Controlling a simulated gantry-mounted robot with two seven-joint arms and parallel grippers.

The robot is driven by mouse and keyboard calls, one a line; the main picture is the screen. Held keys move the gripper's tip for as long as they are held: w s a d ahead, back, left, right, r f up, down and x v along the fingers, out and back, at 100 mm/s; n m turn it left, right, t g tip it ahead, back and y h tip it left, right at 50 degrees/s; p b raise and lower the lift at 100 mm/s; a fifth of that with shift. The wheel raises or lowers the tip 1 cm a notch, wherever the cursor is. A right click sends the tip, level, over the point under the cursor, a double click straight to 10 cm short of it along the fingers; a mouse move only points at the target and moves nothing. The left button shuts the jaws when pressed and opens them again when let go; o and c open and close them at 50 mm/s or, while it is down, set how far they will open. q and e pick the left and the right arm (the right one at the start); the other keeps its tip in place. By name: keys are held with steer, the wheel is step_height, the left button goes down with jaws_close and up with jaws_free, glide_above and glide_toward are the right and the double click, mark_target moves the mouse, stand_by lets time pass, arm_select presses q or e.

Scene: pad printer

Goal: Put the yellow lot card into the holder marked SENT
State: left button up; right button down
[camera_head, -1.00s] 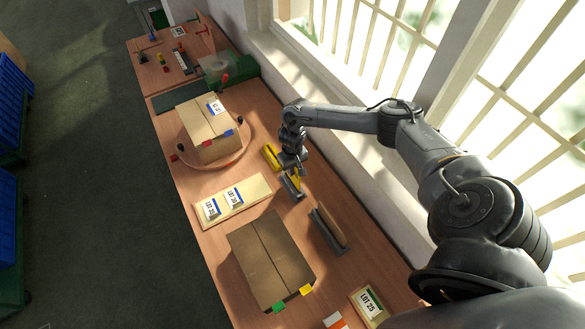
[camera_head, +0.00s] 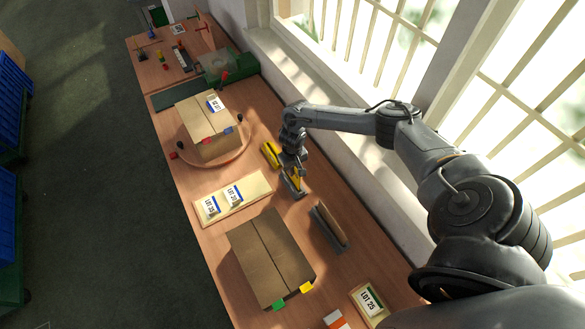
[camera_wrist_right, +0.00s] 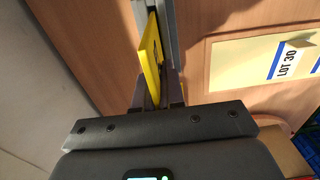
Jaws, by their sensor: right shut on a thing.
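My right gripper (camera_head: 295,176) is shut on the yellow lot card (camera_head: 297,184), a little above or at the table's window side. In the right wrist view the yellow card (camera_wrist_right: 151,55) stands on edge between the fingers (camera_wrist_right: 157,92). A grey metal strip (camera_wrist_right: 168,28) runs close beside it; I cannot tell whether they touch. Another yellow piece (camera_head: 270,153) lies just behind the gripper. A long grey slotted piece (camera_head: 327,231) stands nearer on the table. No SENT marking is readable, so I cannot tell which piece is that holder. My left gripper is not in view.
A cream board (camera_head: 255,188) with LOT 35 and LOT 30 cards lies left of the gripper. A large brown carton (camera_head: 270,258) stands nearer, another carton (camera_head: 205,125) farther back on a round plate. A LOT 25 card (camera_head: 370,301) lies at the front right. The window wall borders the right.

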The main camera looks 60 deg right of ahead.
steer(key=shift+f+b, duration=0.3)
steer(key=shift+f, duration=0.55)
steer(key=c, duration=1.2)
jaws_free()
steer(key=shift+o, duration=0.2)
steer(key=shift+r, duration=0.1)
steer(key=shift+r+p, duration=0.35)
steer(key=shift+p, duration=0.2)
step_height(320, 180, up, 5)
steer(key=p, duration=0.6)
steer(key=shift+r+p, duration=0.1)
steer(key=shift+p, duration=0.2)
